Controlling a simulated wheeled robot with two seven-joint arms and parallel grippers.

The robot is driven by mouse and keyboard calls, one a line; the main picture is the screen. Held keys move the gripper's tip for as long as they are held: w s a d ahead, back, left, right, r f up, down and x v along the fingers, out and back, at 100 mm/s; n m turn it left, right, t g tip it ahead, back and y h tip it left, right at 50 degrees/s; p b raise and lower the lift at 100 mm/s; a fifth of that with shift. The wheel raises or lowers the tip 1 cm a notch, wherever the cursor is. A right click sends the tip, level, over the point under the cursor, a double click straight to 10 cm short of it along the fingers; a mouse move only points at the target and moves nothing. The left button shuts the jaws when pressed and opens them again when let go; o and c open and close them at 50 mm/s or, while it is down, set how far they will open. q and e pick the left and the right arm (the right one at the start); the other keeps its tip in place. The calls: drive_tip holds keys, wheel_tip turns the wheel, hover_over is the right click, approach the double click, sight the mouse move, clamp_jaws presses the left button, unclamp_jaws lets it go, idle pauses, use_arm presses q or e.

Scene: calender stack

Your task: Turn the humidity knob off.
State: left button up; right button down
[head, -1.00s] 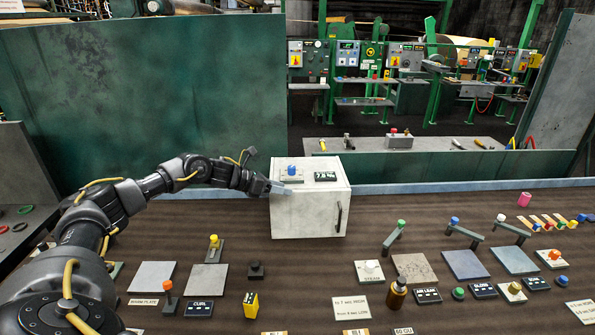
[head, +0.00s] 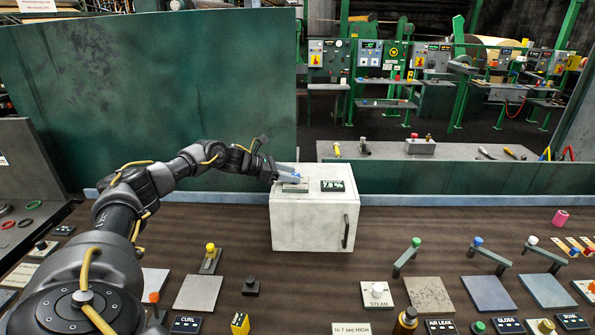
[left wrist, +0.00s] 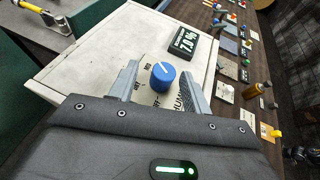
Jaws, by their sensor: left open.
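The blue humidity knob (left wrist: 162,76) sits on top of a white cabinet (head: 312,228). In the left wrist view it has a white pointer line, with dark lettering partly readable around it. My left gripper (left wrist: 158,84) is open, with one finger on each side of the knob; I cannot tell whether either finger touches it. In the head view the left gripper (head: 290,178) is at the cabinet's top and mostly hides the knob. A small dark display (head: 333,186) beside the knob reads about 7.0 %; it also shows in the left wrist view (left wrist: 184,42). My right gripper is not in view.
A green panel (head: 150,90) stands behind the left arm. The cabinet door has a dark handle (head: 346,230). Levers, plates, knobs and a brown bottle (head: 405,320) stand on the brown table to the right and front. Bare table surrounds the cabinet.

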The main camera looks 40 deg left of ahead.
use_arm(q)
drive_tip(key=shift+w+d, duration=0.35)
drive_tip(key=shift+d+p, duration=0.2)
drive_tip(key=shift+p, duration=0.15)
drive_tip(key=shift+w+d+f, duration=0.1)
drive_tip(key=shift+d+f, duration=0.05)
drive_tip(key=shift+d, duration=0.05)
drive_tip(key=shift+w+d+f, duration=0.1)
drive_tip(key=shift+w+f, duration=0.2)
drive_tip(key=shift+w, duration=0.1)
drive_tip(key=shift+s+r, duration=0.1)
drive_tip(key=shift+s, duration=0.1)
drive_tip(key=c, duration=1)
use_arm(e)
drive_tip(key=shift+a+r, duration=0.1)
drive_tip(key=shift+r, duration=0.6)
